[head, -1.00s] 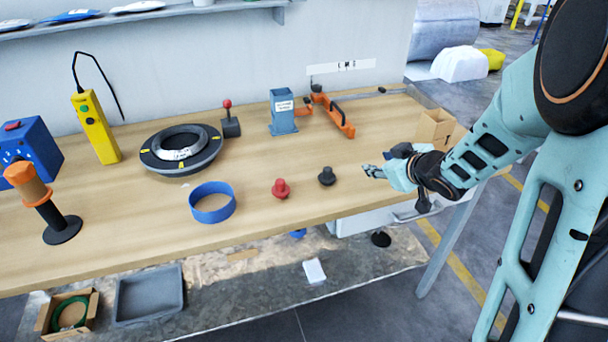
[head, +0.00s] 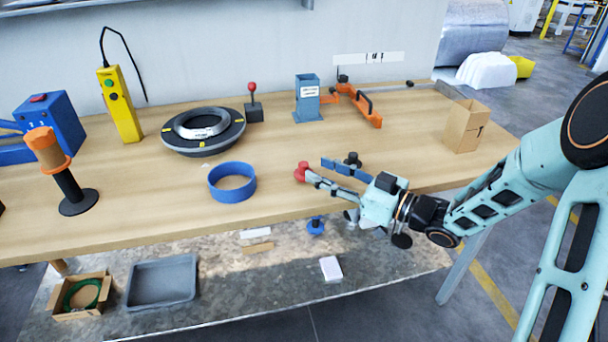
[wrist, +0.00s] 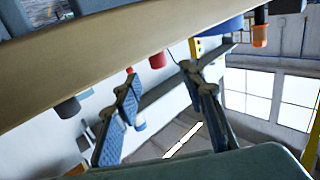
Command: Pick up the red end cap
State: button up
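The red end cap (head: 301,172) stands on the workbench near its front edge, right of the blue ring. My gripper (head: 319,171) is open and empty, reaching in from the right. In the head view its near finger overlaps the right side of the cap; whether they touch I cannot tell. In the strongly tilted wrist view the red end cap (wrist: 157,60) shows between the spread fingers (wrist: 162,80), a little beyond their tips. The lower part of the cap is partly hidden by the finger in the head view.
A black cap (head: 352,158) stands just behind my fingers, partly hidden. The blue ring (head: 232,195) is left of the red cap. A black coil (head: 204,145), a blue stand (head: 307,104) and an orange clamp (head: 362,103) are farther back. A cardboard box (head: 465,125) stands right.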

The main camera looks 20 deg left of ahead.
aim_at(303, 163)
jog(key=shift+f+b+x, duration=0.2)
jog(key=shift+b+x, duration=0.05)
jog(key=shift+x, duration=1.2)
jog(key=shift+f+b+x, duration=0.15)
jog(key=shift+b+x, duration=0.05)
jog(key=shift+x, duration=1.3)
jog(key=c, duration=1)
